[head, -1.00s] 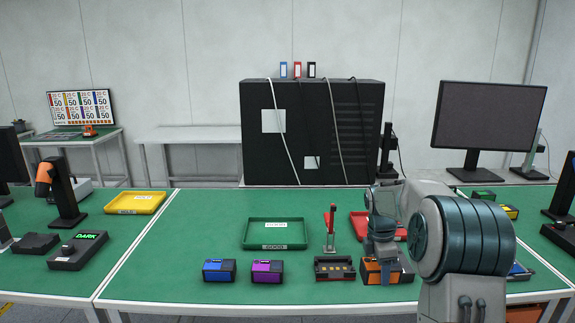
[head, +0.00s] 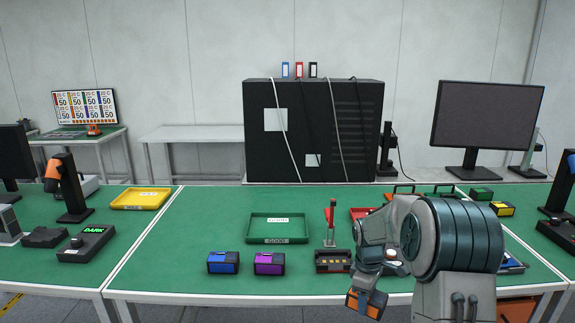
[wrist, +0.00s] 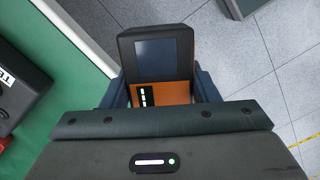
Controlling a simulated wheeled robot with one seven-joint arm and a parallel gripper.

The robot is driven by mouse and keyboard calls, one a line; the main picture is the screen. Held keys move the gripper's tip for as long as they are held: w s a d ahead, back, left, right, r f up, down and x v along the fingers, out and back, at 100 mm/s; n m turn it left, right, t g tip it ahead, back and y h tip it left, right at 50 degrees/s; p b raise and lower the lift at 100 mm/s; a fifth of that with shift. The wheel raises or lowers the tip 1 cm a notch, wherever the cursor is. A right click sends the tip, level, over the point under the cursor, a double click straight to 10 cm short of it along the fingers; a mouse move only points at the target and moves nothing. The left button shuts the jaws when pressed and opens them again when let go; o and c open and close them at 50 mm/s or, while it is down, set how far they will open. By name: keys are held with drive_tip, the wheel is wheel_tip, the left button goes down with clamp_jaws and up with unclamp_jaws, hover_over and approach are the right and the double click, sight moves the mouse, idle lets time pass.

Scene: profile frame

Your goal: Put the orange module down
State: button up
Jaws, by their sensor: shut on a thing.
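The orange module (head: 367,303) is a small box with a dark face and orange body. My gripper (head: 368,290) is shut on it and holds it tilted at the table's front edge in the head view. In the wrist view the orange module (wrist: 160,58) sits between the two fingers of my gripper (wrist: 163,88). Grey floor shows around much of it there, with the green table top (wrist: 60,80) to the left. My arm hides part of the table behind it in the head view.
A blue module (head: 222,262) and a purple module (head: 269,263) stand left of a dark fixture with a red lever (head: 331,225). A yellow tray (head: 140,199) is far left.

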drive_tip(key=s+a+f+m+g, duration=0.1)
drive_tip(key=s+a+f+m, duration=0.5)
drive_tip(key=s+f+m, duration=0.2)
drive_tip(key=shift+s+a+f+m+y, duration=0.25)
drive_tip(key=shift+f+m+y, duration=0.15)
drive_tip(key=shift+f+m, duration=1.1)
drive_tip(key=shift+r, duration=0.25)
drive_tip(key=shift+d, duration=0.1)
